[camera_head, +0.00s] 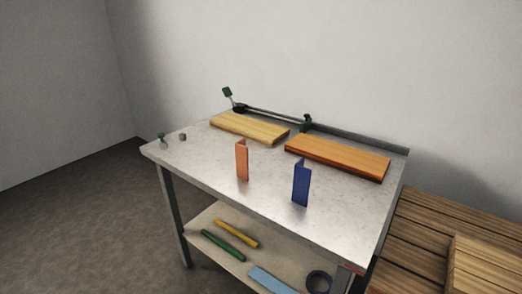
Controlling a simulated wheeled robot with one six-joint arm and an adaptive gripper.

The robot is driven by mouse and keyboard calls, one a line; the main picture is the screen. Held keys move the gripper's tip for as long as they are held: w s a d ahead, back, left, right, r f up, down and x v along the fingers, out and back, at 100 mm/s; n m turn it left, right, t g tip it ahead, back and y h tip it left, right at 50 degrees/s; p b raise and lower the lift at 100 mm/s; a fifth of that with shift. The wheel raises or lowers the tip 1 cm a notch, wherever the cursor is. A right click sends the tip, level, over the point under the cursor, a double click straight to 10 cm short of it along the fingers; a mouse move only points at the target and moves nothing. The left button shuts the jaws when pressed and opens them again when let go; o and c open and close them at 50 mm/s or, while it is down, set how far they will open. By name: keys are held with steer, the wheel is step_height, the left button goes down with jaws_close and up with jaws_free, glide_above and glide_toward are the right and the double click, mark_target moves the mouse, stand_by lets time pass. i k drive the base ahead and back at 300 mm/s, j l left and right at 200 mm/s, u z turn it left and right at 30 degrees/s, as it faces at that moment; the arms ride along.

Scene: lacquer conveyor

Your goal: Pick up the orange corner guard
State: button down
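The orange corner guard (242,161) stands upright on the grey metal table (203,158), near the front edge and left of the middle. It is a tall, narrow, folded angle piece. Nothing touches it. My gripper is not in the view.
A blue corner guard (300,185) stands upright to its right. A light board (248,127) and a reddish-brown board (337,156) lie behind. Small fittings (162,140) sit at the left corner. A lower shelf (204,222) holds several items. Stacked wood (430,222) is at right.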

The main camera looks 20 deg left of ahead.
mark_target(241, 151)
steer(key=j+u, duration=0.15)
steer(key=j, duration=0.25)
steer(key=i+j+u, duration=0.1)
steer(key=j, duration=0.3)
steer(key=i+j+u, duration=0.15)
steer(key=j, duration=0.2)
steer(key=i+j+u, duration=0.15)
steer(key=j, duration=0.25)
steer(key=k, duration=0.05)
